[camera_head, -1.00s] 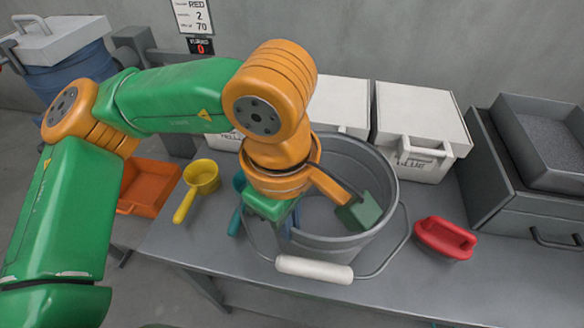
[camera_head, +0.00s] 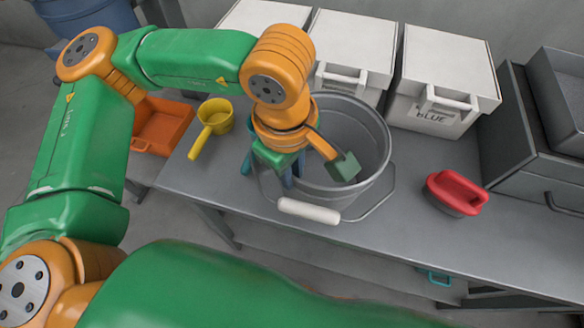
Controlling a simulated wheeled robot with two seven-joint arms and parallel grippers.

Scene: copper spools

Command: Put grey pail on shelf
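The grey pail (camera_head: 369,128) stands upright on the grey table (camera_head: 420,221). Its wire handle with a white grip (camera_head: 308,211) hangs down on the front side. My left gripper (camera_head: 288,176) points down at the pail's left rim. An orange arm on it reaches over the pail's opening and ends in a dark green block. The fingertips are mostly hidden behind the gripper's green part, so I cannot tell whether they are closed on the rim. A lower shelf level (camera_head: 325,262) shows partly beneath the table. My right gripper is not in view.
A yellow scoop (camera_head: 215,117) and a partly hidden teal item (camera_head: 246,163) lie left of the pail. A red-handled item (camera_head: 456,193) is right of it. White lidded boxes (camera_head: 443,78) stand behind. An orange bin (camera_head: 162,126) is at left. A teal object (camera_head: 436,277) sits under the table.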

